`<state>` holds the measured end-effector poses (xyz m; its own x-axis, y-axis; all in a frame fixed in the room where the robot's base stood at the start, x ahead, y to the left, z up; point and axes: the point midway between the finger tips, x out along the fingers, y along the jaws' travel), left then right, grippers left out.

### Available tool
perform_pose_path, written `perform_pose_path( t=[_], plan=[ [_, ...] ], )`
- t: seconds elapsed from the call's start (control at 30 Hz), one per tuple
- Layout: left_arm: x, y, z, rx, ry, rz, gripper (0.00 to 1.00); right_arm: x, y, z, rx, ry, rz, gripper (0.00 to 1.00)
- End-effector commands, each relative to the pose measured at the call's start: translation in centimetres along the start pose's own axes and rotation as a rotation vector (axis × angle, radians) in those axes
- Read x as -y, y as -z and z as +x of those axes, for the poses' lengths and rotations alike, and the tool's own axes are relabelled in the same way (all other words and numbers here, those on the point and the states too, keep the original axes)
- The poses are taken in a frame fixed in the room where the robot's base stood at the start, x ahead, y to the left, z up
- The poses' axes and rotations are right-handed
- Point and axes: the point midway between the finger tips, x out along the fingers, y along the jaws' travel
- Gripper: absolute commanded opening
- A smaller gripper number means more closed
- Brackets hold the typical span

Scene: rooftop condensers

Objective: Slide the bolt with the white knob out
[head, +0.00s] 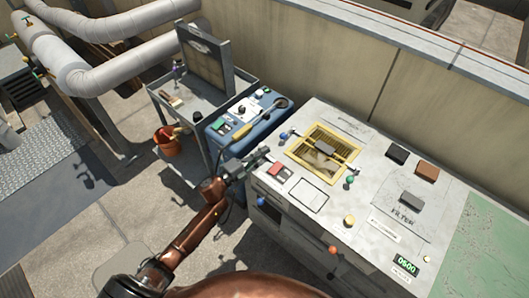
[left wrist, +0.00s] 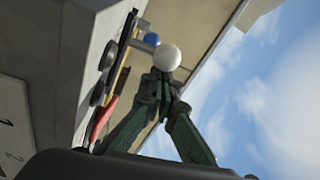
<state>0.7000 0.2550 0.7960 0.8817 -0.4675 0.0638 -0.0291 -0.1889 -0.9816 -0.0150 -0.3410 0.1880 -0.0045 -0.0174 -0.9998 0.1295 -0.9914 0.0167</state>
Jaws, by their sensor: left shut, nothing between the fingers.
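The white knob (left wrist: 167,57) shows as a round ball in the left wrist view, just beyond my left fingertips. My left gripper (left wrist: 160,82) is shut with nothing held; its tips overlap the knob's lower edge in the picture, and I cannot tell whether they touch. In the head view my left gripper (head: 262,155) is at the left edge of the grey condenser top (head: 330,225), beside the yellow-framed opening (head: 317,131). The white knob is too small to make out clearly there. Its bolt is mostly hidden. My right gripper is not in view.
A blue knob (head: 284,135) sits close behind my gripper, also in the left wrist view (left wrist: 151,40). A green knob (head: 350,179) is across the opening. A blue box (head: 245,118) and cart (head: 190,112) stand left.

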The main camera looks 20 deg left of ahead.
Motion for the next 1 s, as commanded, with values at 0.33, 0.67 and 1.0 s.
perform_pose_path(
  t=[0.33,0.67,1.0],
  plan=[
    [0.5,4.2,1.9,-0.002,0.003,-0.001,0.0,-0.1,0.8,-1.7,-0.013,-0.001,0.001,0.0],
    [0.0,3.8,-5.9,0.0,-0.002,0.001,0.0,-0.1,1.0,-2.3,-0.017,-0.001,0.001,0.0],
    [0.1,3.8,-8.4,-0.001,0.0,0.002,0.0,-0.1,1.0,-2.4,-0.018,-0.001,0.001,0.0]
  ],
)
